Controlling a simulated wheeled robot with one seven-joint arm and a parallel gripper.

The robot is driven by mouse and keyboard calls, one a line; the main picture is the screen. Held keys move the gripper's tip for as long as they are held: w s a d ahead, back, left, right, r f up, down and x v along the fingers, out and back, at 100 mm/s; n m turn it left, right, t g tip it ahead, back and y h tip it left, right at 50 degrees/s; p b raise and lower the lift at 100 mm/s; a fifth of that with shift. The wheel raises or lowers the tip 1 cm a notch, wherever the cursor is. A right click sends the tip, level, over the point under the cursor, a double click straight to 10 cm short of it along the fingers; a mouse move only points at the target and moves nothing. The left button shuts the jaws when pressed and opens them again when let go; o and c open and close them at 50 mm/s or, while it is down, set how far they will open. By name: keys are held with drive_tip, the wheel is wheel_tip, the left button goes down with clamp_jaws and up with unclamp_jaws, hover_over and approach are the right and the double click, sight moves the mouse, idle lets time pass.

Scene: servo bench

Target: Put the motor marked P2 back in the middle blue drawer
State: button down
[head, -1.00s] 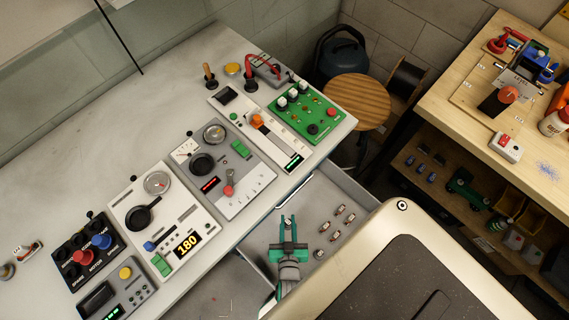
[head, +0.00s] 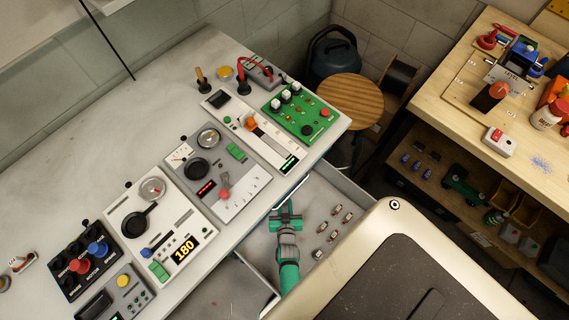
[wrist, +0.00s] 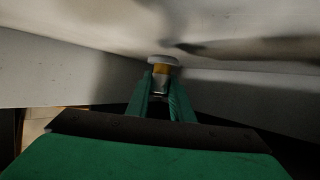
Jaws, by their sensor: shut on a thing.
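My gripper (head: 287,205) is over the open grey drawer (head: 309,203), close to the bench's front edge. In the wrist view, its green fingers (wrist: 161,94) are shut on a small cylinder (wrist: 161,75) with a copper-coloured band and a wider pale end. It looks like a motor; no P2 mark is readable. The pale end is at or close to a grey surface; I cannot tell if it touches. Several similar small motors (head: 333,237) lie on the drawer floor to the right of my gripper. The drawer's colour marking cannot be made out.
The bench (head: 130,80) carries instrument panels, including a green board (head: 308,114) near the drawer. A round wooden stool (head: 352,101) stands beyond the drawer's far side. A second wooden bench (head: 455,95) is at the right. The drawer walls stand close around my gripper.

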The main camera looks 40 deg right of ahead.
drive_tip(key=shift+f, duration=1.05)
drive_tip(key=shift+f, duration=0.15)
drive_tip(key=c, duration=1.6)
unclamp_jaws()
drive_tip(key=shift+o, duration=0.2)
drive_tip(key=v, duration=0.7)
drive_tip(key=shift+s+a+r, duration=0.1)
drive_tip(key=shift+s+r, duration=0.05)
drive_tip(key=shift+r, duration=0.1)
drive_tip(key=shift+s, duration=0.1)
